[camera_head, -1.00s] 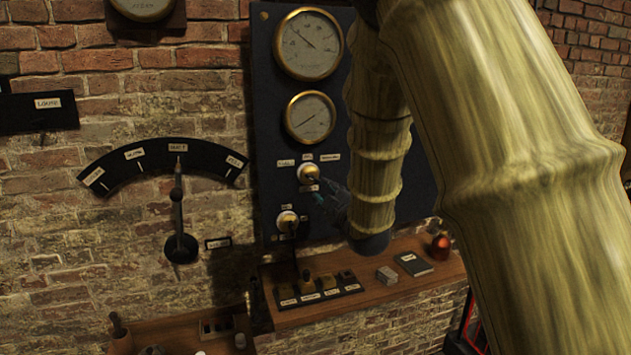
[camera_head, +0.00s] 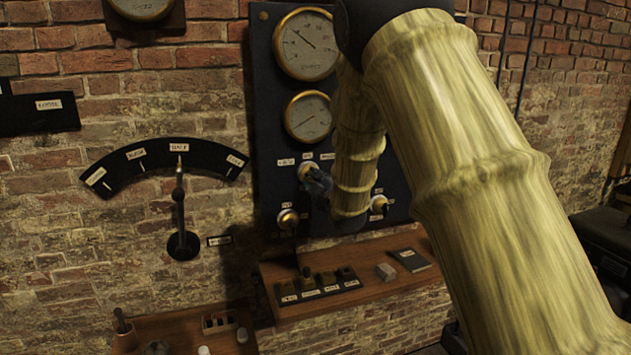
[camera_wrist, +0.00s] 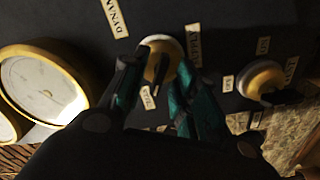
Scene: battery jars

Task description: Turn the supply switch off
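The supply switch (camera_head: 305,171) is a round brass knob on the dark panel below two gauges, partly hidden by my gripper in the head view. In the wrist view the knob (camera_wrist: 160,60) sits beside a label that seems to read SUPPLY, near one starting DYNA. My gripper (camera_wrist: 163,66) has its two teal-padded fingers apart, one on each side of the knob. I cannot tell whether they touch it. The head view shows my gripper (camera_head: 318,182) close to the panel at the knob. The switch's pointer position is not clear.
A second knob (camera_head: 288,219) is below left and a third (camera_head: 378,204) to the right, beside my arm. A wooden shelf (camera_head: 330,308) below holds a labelled block (camera_head: 318,290), a small box (camera_head: 386,271) and a dark book (camera_head: 410,259). A lever dial (camera_head: 180,200) is left.

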